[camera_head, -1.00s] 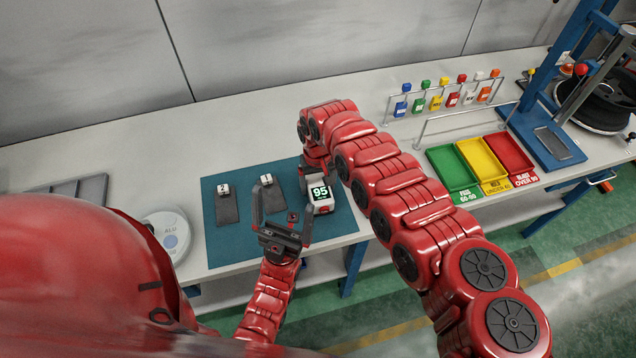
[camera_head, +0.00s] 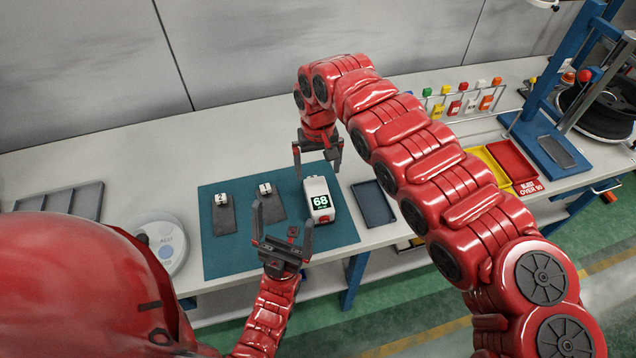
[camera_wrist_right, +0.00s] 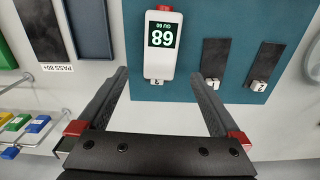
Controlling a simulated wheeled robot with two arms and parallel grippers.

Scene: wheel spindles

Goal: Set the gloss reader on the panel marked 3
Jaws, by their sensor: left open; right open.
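The gloss reader (camera_head: 318,200) is a white box with a lit display showing 68. It lies on the teal mat (camera_head: 234,262), at the right of the row of dark panels. In the right wrist view the reader (camera_wrist_right: 160,65) covers most of its spot, and a white tag marked 3 (camera_wrist_right: 157,82) shows at its end; the panel under it is hidden. My right gripper (camera_head: 317,168) is open and empty, above and behind the reader. My left gripper (camera_head: 282,218) is open and empty, in front of the reader and a little left.
Panels tagged 2 (camera_head: 225,220) and 1 (camera_head: 271,206) lie left of the reader. A dark tray (camera_head: 373,205) sits right of the mat. Coloured bins (camera_head: 512,160) and a rack of coloured tags (camera_head: 455,106) stand further right.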

